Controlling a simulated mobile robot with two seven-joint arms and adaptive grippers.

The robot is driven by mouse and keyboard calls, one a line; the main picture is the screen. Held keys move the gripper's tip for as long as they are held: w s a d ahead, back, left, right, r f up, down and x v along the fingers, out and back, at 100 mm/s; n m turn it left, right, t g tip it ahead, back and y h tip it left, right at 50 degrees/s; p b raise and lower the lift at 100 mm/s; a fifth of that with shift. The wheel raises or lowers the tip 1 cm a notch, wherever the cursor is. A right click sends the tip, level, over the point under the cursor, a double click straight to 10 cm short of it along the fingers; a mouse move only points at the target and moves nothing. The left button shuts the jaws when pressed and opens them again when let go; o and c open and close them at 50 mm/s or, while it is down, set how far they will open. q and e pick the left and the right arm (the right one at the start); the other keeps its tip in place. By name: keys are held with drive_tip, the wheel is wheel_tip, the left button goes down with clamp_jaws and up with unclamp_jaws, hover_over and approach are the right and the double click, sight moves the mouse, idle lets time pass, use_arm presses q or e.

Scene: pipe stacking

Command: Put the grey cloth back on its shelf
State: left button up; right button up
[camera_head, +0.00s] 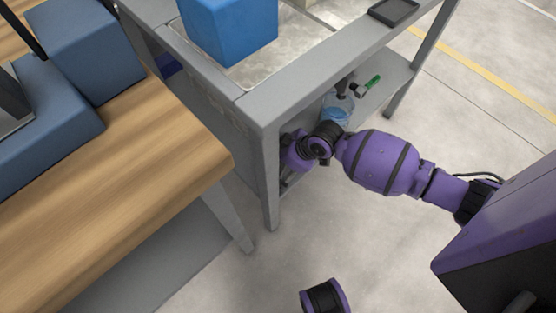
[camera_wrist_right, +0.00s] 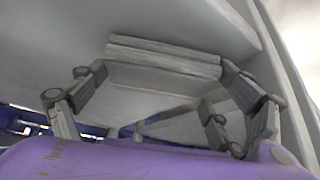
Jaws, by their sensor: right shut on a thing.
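The grey cloth (camera_wrist_right: 165,57), a folded layered bundle, shows in the right wrist view between the fingers of my right gripper (camera_wrist_right: 163,72). The fingers are closed on its two sides. In the head view my right arm reaches in under the grey metal table, and its gripper and the cloth are hidden behind the table's frame and leg. The lower shelf (camera_head: 392,83) of the table shows in part at its right end. My left gripper is not in view.
The metal table (camera_head: 300,85) carries a blue box (camera_head: 230,30) and a dark tray (camera_head: 393,11). A clear bluish container (camera_head: 338,108) and a green-and-white item (camera_head: 367,87) are by the lower shelf. A wooden bench (camera_head: 110,190) with blue blocks stands left. The floor in front is mostly clear.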

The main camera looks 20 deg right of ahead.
drive_tip(key=o, duration=0.9)
drive_tip(key=shift+f, duration=0.1)
drive_tip(key=p+v, duration=0.4)
drive_tip(key=v, duration=0.8)
